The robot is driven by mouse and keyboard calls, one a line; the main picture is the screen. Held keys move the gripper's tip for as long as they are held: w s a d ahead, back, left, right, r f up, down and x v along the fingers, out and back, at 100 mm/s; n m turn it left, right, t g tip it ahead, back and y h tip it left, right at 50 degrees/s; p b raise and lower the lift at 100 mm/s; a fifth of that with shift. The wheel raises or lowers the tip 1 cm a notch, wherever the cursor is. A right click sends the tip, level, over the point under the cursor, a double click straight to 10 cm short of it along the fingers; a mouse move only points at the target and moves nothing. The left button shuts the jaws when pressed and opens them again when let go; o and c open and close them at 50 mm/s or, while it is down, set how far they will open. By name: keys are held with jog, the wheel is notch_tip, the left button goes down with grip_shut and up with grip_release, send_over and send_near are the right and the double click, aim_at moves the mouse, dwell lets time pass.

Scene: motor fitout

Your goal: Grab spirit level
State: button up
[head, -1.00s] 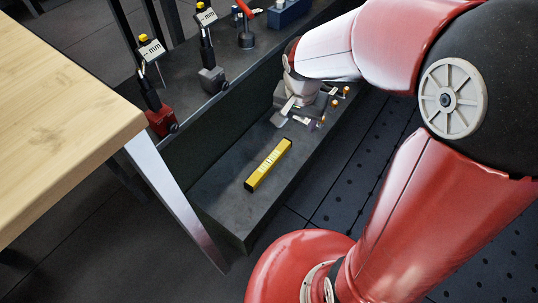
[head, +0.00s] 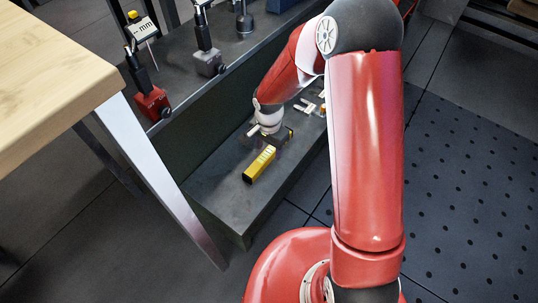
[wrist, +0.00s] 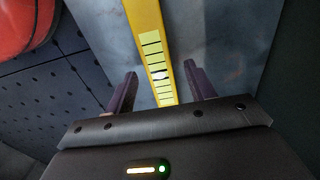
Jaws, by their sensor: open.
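The yellow spirit level (head: 259,165) lies on the low dark grey shelf (head: 229,203) in the head view, its far end hidden by my gripper. My gripper (head: 268,140) is above the far part of the level and points down. In the wrist view the spirit level (wrist: 150,45) runs from the top edge down between the two dark fingers of my open gripper (wrist: 159,80). There is a gap on each side of it. Whether the fingertips are down at the level's height cannot be told.
Small white and orange items (head: 312,106) lie further along the shelf. A dark upright panel stands along the shelf's left side. Gauge stands, one with a red base (head: 152,103), stand on the ledge above. A wooden table (head: 55,85) is at left.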

notch_tip(320, 180, down, 2)
jog(key=shift+f, duration=0.1)
jog(key=c, duration=1.1)
grip_shut()
